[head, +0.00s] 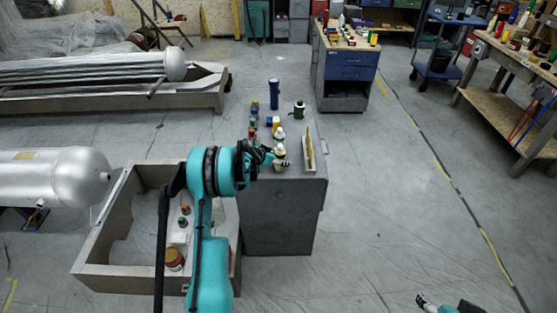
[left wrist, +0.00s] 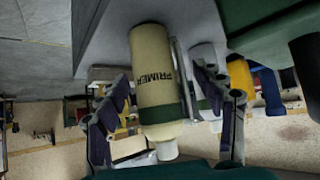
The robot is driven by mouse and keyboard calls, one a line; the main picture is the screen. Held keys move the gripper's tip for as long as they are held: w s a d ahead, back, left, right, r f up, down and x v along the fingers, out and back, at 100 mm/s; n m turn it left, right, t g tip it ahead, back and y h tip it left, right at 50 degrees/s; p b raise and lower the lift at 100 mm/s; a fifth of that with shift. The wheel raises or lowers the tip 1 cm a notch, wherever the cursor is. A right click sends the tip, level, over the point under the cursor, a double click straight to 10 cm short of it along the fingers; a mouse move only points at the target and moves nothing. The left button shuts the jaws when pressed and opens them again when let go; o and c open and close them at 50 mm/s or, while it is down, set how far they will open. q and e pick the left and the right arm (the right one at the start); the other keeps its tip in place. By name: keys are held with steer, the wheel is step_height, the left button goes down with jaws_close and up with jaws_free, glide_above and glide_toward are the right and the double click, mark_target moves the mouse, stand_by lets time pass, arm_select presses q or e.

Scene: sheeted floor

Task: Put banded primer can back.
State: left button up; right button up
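The cream primer can (left wrist: 152,80) with a dark green band and the word PRIMER fills the middle of the left wrist view, upside down there. In the head view the can (head: 280,151) is at the near end of the grey cabinet top (head: 300,185). My left gripper (left wrist: 163,88) has its fingers on either side of the can, with a narrow gap visible on the right side; it looks open. In the head view my left gripper (head: 277,162) partly covers the can. My right gripper (head: 424,301) is low at the bottom edge, far from the cabinet.
A similar pale bottle (head: 279,134), a blue cylinder (head: 274,94), a green can (head: 298,109) and small items stand behind on the cabinet. An upright board (head: 309,148) is close on the right. A walled crate (head: 110,225) lies left. Floor at right is clear.

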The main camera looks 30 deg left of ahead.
arm_select(q)
steer(key=shift+s+r, duration=0.1)
steer(key=shift+r, duration=0.1)
steer(key=p+v, duration=0.4)
steer(key=v, duration=0.7)
steer(key=s+d+r+g, duration=0.1)
steer(key=s+d+r, duration=0.35)
steer(key=d, duration=0.25)
steer(key=s+d+r+n, duration=0.1)
steer(key=s+d+r, duration=0.2)
steer(key=d+r, duration=0.25)
steer(key=s+d+r+g, duration=0.1)
steer(key=s+d+r, duration=0.3)
steer(key=d, duration=0.4)
steer(key=s+d+y, duration=0.1)
steer(key=s+d, duration=0.3)
steer(key=s, duration=0.5)
steer(key=s+d+n+y, duration=0.1)
steer(key=s+d, duration=0.4)
steer(key=s, duration=0.4)
steer(key=shift+s+g, duration=0.25)
steer(key=shift+g, duration=0.05)
steer(key=shift+d+r, duration=0.1)
